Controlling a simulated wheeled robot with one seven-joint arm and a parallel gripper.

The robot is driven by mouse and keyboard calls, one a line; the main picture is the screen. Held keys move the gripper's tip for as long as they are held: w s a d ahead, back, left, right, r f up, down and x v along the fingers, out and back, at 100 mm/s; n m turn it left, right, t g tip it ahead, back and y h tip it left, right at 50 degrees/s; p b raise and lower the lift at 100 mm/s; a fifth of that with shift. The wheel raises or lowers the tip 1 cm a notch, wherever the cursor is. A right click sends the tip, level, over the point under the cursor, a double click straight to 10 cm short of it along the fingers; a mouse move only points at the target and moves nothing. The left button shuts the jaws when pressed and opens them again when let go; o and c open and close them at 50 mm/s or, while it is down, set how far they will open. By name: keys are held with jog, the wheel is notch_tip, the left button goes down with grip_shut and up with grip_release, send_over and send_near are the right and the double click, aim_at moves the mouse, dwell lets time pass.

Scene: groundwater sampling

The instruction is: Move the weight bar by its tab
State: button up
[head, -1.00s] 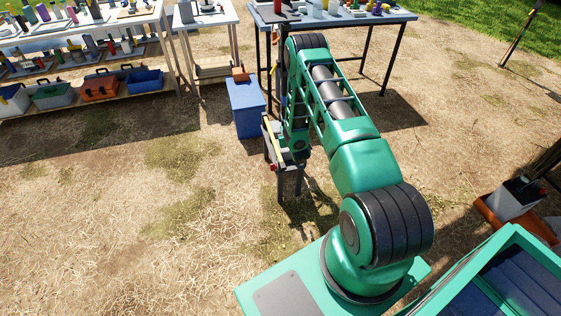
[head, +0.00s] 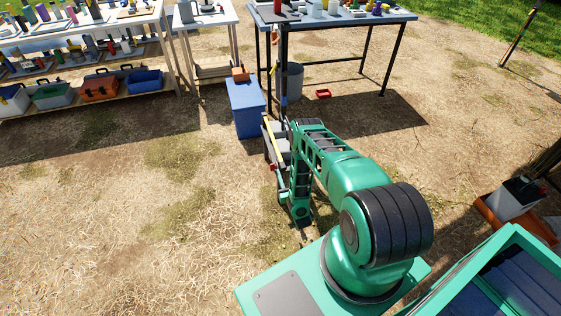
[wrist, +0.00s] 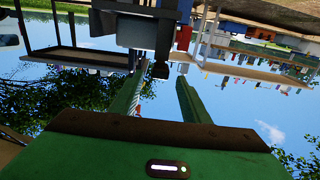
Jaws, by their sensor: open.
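In the wrist view my gripper (wrist: 160,80) shows as two green fingers, apart, pointing up the picture. A small dark tab-like piece (wrist: 159,70) shows in the gap between the fingertips, with no finger visibly touching it. Above it is a grey block (wrist: 146,32) with dark parts around it. I cannot tell which part is the weight bar. In the head view a narrow stand with a yellow strip (head: 270,137) and grey parts is beside my folded green arm. My arm hides part of it, and the fingers are not clear there.
A blue box (head: 246,112) stands behind the stand. A blue-topped table (head: 345,17) with containers is at the back. Shelves with toolboxes (head: 100,86) are at the left, and an orange tray (head: 490,212) is at the right. The dry grass at front left is clear.

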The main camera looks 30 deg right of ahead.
aim_at(281, 162)
jog(key=x, duration=0.9)
jog(key=shift+w, duration=0.3)
jog(key=shift+c, duration=0.7)
grip_shut()
